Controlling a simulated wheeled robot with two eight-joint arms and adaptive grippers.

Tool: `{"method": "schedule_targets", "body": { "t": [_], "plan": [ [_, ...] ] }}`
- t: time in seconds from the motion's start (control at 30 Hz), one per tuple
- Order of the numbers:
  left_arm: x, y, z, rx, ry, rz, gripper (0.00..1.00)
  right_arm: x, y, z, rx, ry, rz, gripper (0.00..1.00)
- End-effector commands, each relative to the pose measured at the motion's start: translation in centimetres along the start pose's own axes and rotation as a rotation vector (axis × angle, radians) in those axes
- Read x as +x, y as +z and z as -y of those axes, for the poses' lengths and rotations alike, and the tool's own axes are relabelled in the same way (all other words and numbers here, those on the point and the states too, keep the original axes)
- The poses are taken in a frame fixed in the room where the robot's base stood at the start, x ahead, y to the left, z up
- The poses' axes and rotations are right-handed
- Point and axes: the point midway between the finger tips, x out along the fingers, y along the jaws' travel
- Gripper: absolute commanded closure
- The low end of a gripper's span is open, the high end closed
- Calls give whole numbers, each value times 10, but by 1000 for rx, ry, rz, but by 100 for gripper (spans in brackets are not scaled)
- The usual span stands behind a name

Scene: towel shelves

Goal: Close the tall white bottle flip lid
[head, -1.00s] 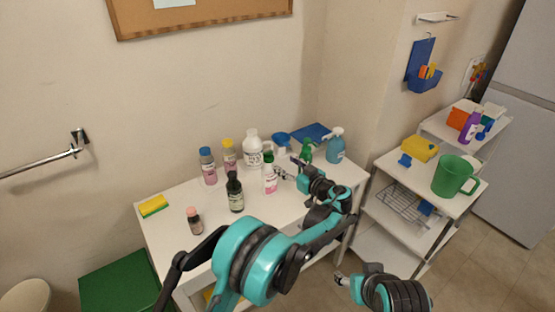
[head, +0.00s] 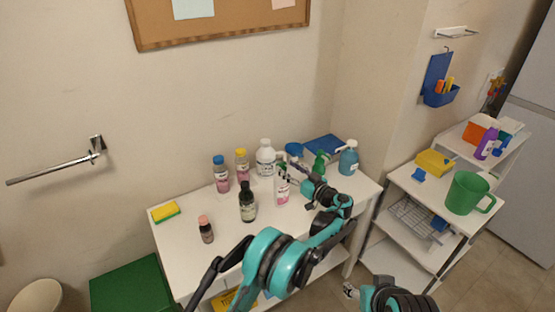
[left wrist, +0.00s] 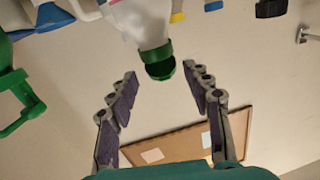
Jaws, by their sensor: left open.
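The white bottle with a pink label (head: 282,190) stands on the white table among other bottles. In the left wrist view it appears inverted, and its green flip lid (left wrist: 163,68) looks tilted open beside the cap. My left gripper (head: 290,168) is at the bottle's top in the head view and hides most of the cap. In the left wrist view my left gripper (left wrist: 160,82) is open, its fingers apart on either side of the lid, with no clear contact. My right gripper (head: 350,291) is low, right of the table; its jaws are too small to read.
A larger white bottle (head: 265,158) stands behind, and a dark bottle (head: 247,202) stands left. A green spray bottle (head: 319,163) and a blue spray bottle (head: 348,158) stand close on the right.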

Motion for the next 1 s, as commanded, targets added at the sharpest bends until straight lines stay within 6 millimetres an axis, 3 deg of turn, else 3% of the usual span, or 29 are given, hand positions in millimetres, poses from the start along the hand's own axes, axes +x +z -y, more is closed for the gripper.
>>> {"method": "schedule_targets", "body": {
  "t": [0.5, 0.9, 0.93, 1.0],
  "plan": [
    [73, 3, 0, 6, -11, -12, 50, 12, 9, 0, 0, 0, 0, 44],
    [84, 2, 0, 6, -9, -12, 50, 13, 10, 0, 0, 0, 0, 44],
    [84, 1, 0, 6, -9, -12, 53, 13, 10, 0, 0, 0, 0, 44],
    [84, 2, 0, 6, -9, -12, 71, 13, 10, 0, 0, 0, 0, 44]
  ]
}}
